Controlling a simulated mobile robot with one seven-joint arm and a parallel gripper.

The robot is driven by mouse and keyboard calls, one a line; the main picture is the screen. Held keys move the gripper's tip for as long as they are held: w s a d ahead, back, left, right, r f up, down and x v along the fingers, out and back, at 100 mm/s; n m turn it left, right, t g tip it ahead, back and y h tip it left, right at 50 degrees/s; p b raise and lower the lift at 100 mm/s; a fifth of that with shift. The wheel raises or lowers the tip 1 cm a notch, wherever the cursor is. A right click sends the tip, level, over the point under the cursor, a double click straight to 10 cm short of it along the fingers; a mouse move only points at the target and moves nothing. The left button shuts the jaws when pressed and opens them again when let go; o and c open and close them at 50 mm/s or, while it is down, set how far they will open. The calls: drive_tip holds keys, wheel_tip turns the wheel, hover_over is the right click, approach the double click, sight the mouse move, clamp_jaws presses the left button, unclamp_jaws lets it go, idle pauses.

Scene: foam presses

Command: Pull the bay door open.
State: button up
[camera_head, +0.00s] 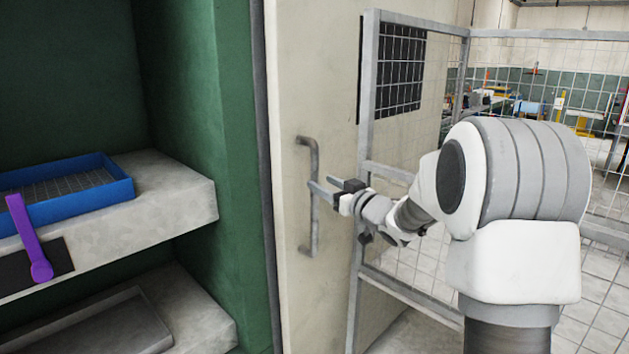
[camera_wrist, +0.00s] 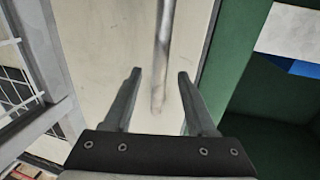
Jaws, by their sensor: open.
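The bay door (camera_head: 290,100) is a tall cream panel with a dark edge strip, right of the green bay. It also fills the middle of the wrist view (camera_wrist: 100,40). Its grey upright bar handle (camera_head: 314,230) shows in the wrist view (camera_wrist: 163,45) too. My gripper (camera_head: 321,185) is open at about the handle's mid-height, one finger overlapping the bar in the head view. In the wrist view the bar runs between the two fingertips (camera_wrist: 159,74). I cannot tell whether either finger touches it, nor whether the door is ajar.
A grey mesh fence (camera_head: 369,90) stands close right of the door, beside my arm. On the left, a concrete shelf (camera_head: 150,205) in the green bay holds a blue tray (camera_head: 110,190) and a purple tool (camera_head: 28,240). Tiled floor (camera_head: 600,290) lies beyond the fence.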

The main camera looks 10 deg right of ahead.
sight(317, 180)
drive_tip(key=shift+x, duration=2.35)
clamp_jaws()
